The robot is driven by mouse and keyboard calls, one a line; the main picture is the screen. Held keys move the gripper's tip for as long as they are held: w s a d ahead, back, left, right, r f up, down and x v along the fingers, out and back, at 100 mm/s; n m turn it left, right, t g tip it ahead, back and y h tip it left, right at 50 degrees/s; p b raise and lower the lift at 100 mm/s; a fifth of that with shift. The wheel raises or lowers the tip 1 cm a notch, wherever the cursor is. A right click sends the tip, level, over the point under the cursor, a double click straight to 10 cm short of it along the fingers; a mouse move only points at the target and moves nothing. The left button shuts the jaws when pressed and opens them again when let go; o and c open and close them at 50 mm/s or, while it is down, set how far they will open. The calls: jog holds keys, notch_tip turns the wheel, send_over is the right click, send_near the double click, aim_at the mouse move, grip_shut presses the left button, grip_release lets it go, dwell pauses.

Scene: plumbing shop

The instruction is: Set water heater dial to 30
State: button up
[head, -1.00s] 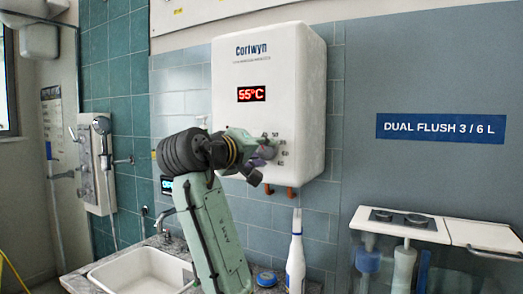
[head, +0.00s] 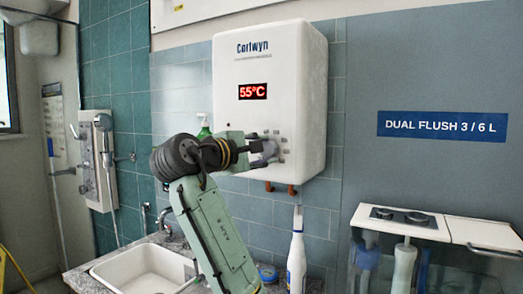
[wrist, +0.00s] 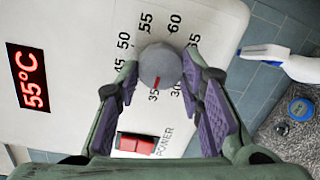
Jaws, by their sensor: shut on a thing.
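The white water heater (head: 300,75) hangs on the tiled wall, and its red display (head: 252,91) reads 55°C. In the wrist view, its round grey dial (wrist: 160,64) has a red mark pointing at or close to 35. The 30 label (wrist: 176,91) is just right of the 35 label. My gripper (wrist: 160,72) has one purple-padded finger on each side of the dial and is shut on it. In the head view, my gripper (head: 268,150) is at the heater's lower front and largely covers the dial.
A red power switch (wrist: 135,142) is below the dial. A white spray bottle (head: 297,255) stands on the counter below the heater, near a blue round item (head: 268,273). A sink (head: 145,270) is at left. Copper-coloured pipe ends (head: 291,190) stick out under the heater.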

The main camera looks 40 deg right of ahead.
jog(key=n, duration=0.9)
jog(key=shift+f+h, duration=0.15)
jog(key=shift+h, duration=0.25)
jog(key=shift+n, duration=0.3)
jog(key=o, duration=1.2)
jog(key=shift+c, duration=0.2)
jog(key=shift+a, duration=0.15)
jog(key=v, duration=1.1)
jog(key=shift+a, duration=0.35)
